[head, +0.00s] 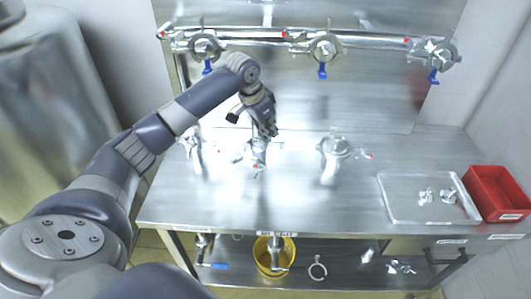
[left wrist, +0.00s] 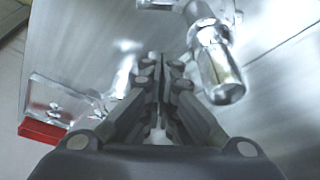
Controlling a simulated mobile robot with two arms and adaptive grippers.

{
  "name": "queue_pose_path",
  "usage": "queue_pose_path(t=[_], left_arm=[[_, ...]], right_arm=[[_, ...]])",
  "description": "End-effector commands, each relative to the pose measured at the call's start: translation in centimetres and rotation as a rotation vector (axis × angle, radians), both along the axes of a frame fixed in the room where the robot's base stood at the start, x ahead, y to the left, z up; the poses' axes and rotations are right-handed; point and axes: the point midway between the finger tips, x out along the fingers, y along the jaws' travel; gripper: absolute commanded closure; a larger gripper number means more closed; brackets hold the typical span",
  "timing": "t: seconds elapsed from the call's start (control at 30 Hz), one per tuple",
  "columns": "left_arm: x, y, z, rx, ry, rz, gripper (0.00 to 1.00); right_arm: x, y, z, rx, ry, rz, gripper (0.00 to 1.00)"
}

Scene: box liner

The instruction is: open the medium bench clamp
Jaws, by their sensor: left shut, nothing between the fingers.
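Three silvery clamp assemblies stand on the steel bench in the head view: a left one (head: 195,150), a middle one (head: 255,152) and a right one (head: 333,152). I cannot tell by size which is the medium clamp, nor clearly whether each is open. My left gripper (head: 268,130) is shut and empty, close above and behind the middle clamp; contact cannot be told. In the left wrist view its fingers (left wrist: 162,62) are together, with a shiny clamp fitting (left wrist: 218,70) to their right, apart from them. My right gripper is not in view.
A pipe rail (head: 265,35) with blue-handled valves runs along the back wall. A shallow metal tray (head: 400,211) with small fittings and a red bin (head: 497,192) sit at the right. A yellow bucket (head: 263,258) is on the lower shelf. The bench front is clear.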

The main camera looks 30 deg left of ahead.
Motion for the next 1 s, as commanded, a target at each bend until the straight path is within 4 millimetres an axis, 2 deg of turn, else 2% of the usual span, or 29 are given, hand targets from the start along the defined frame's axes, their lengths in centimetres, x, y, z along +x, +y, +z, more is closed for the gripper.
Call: queue_pose_path(t=[0.13, 0.27, 0.7, 0.8, 1.0], left_arm=[[0.4, 0.6, 0.4, -0.007, -0.002, 0.012, 1.0], [0.8, 0.4, -0.9, -0.008, 0.001, 0.011, 1.0], [3.4, -0.7, -8.9, -0.007, -0.001, 0.012, 1.0], [1.6, 0.2, -8.4, -0.002, 0.0, 0.011, 1.0], [0.0, 0.7, -8.6, -0.004, -0.003, 0.009, 1.0]], right_arm=[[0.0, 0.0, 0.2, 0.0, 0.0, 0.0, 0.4], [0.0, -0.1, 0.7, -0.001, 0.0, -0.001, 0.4], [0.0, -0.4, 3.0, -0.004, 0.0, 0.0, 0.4], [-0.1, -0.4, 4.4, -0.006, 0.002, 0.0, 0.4], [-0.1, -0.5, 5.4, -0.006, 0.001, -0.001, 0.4]])
